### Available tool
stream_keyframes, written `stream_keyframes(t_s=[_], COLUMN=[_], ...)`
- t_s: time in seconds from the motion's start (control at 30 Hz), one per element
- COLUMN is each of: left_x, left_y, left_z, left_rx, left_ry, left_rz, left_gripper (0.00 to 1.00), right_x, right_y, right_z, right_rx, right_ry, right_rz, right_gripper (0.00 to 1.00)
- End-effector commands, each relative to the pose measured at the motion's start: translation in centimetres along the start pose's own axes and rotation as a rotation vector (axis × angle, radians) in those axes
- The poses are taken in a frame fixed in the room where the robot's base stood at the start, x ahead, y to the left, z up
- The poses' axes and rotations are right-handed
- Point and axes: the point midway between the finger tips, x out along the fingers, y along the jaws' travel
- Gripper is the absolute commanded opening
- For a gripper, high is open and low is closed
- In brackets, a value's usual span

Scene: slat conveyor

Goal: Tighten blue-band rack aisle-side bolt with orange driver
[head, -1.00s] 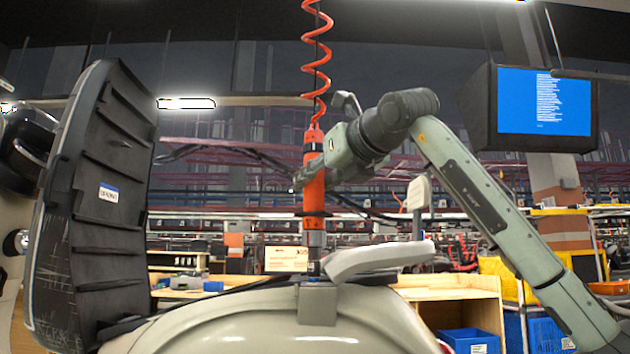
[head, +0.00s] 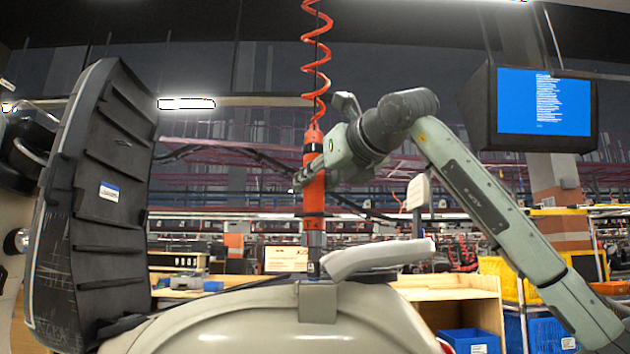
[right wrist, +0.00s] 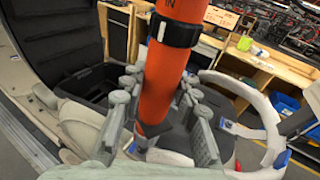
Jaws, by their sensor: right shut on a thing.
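The orange driver (head: 314,196) hangs upright from a coiled orange hose. My right gripper (head: 306,178) is shut around its orange body, which also shows in the right wrist view (right wrist: 160,85) between the fingers (right wrist: 157,105). The driver's grey lower end is just above or touching a grey bracket (head: 318,303) on a cream scooter body; I cannot tell which. A pale rack-like arm (head: 375,259) is beside it. In the right wrist view a pale loop (right wrist: 262,105) carries blue patches (right wrist: 232,127). The bolt itself is hidden. My left gripper is not in view.
A black raised seat (head: 100,210) stands close on the left. A wooden bench (head: 455,300) with a blue bin (head: 468,341) is behind right. A monitor (head: 543,102) hangs upper right. Open air lies between the seat and the driver.

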Motion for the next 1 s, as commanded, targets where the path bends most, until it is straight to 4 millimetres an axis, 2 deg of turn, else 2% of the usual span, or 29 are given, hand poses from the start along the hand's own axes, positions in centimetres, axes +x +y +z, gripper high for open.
stream_keyframes(t_s=[1.0], left_x=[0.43], left_y=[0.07], left_z=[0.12], left_rx=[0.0], left_ry=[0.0], left_rz=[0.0], left_gripper=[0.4], right_x=[0.28], right_y=[-0.21], right_z=[-0.74], right_rx=[0.002], right_ry=[0.008], right_rz=[-0.004], right_gripper=[0.0])
